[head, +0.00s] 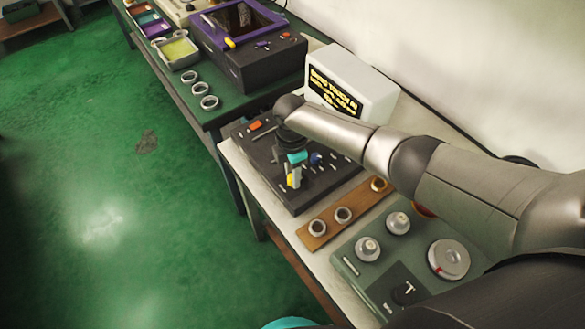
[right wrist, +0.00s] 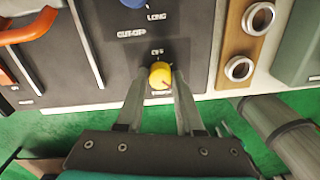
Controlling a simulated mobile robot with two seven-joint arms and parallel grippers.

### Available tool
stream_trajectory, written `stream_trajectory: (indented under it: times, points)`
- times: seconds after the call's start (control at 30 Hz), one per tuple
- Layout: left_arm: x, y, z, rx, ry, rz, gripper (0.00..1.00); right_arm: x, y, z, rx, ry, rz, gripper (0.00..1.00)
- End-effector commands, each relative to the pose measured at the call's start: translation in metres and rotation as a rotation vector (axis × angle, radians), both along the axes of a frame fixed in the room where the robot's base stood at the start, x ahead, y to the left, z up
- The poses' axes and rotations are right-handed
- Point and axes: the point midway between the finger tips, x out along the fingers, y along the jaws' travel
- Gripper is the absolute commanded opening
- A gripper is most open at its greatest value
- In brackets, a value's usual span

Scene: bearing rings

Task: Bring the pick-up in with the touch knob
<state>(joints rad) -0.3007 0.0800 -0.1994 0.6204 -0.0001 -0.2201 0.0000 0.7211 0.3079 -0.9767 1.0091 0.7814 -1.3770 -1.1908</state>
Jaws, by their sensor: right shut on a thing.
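The black control panel (head: 310,197) lies on the pale bench, and its printed face (right wrist: 110,60) fills the upper left of the right wrist view. My right gripper (head: 293,182) points down at the panel's near side. In the right wrist view its two fingers (right wrist: 161,84) are shut on a yellow knob (right wrist: 160,73), one on each side. Small lettering around that knob is mostly unreadable. A blue knob (head: 316,159) sits farther in on the panel. A white display box (head: 380,88) with yellow text stands behind the panel. My left gripper is not in view.
A wooden strip (head: 327,226) with metal rings lies beside the panel. A grey-green board (head: 343,245) with metal knobs and a round disc is nearer. A purple-and-black machine (head: 270,77) and loose rings (head: 209,102) stand on the far bench. Green floor is open at left.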

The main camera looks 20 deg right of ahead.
Motion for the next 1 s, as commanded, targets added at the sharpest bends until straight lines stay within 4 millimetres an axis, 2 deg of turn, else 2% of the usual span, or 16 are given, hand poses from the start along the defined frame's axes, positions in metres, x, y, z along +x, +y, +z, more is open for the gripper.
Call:
stream_trajectory:
  times: [0.1,0.5,1.0]
  points:
    - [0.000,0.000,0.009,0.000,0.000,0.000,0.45,0.000,-0.001,0.003,-0.003,0.001,-0.113,0.00]
    - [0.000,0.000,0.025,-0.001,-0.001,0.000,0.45,0.000,-0.002,0.002,-0.004,0.000,-0.418,0.00]
    - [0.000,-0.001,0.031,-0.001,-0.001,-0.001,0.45,0.001,-0.003,0.001,-0.005,-0.001,-0.555,0.00]
